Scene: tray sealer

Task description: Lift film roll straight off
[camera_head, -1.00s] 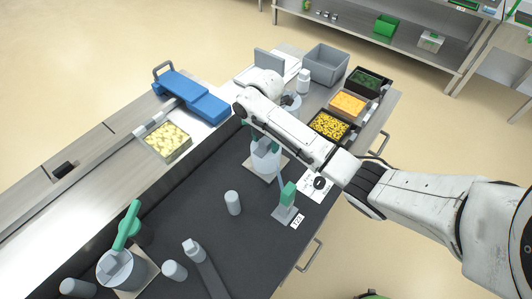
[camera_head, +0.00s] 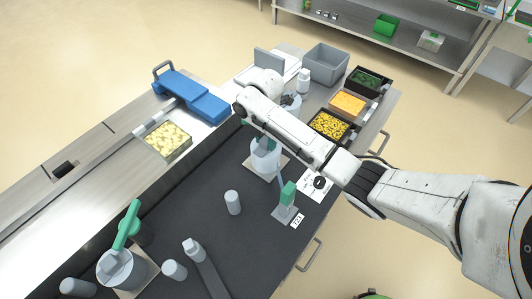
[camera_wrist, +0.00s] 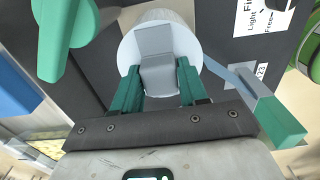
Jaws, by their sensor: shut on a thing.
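The film roll (camera_head: 264,160) is a pale cylinder on a light base plate, partly hidden under my arm in the head view. In the wrist view the film roll (camera_wrist: 128,50) shows as a pale round disc with a grey block (camera_wrist: 158,76) at its middle. My gripper (camera_wrist: 160,88) has its two green fingers on either side of this grey block and is shut on it. The head view shows only a bit of my gripper (camera_head: 270,146) above the roll. I cannot tell whether the roll is clear of its base.
A green-topped post (camera_head: 288,194) stands close to the right of the roll; a green lever (camera_head: 127,225) stands at front left. A grey cylinder (camera_head: 233,203) stands on the dark surface (camera_head: 250,240). Food trays (camera_head: 329,125) and a grey bin (camera_head: 326,64) are behind.

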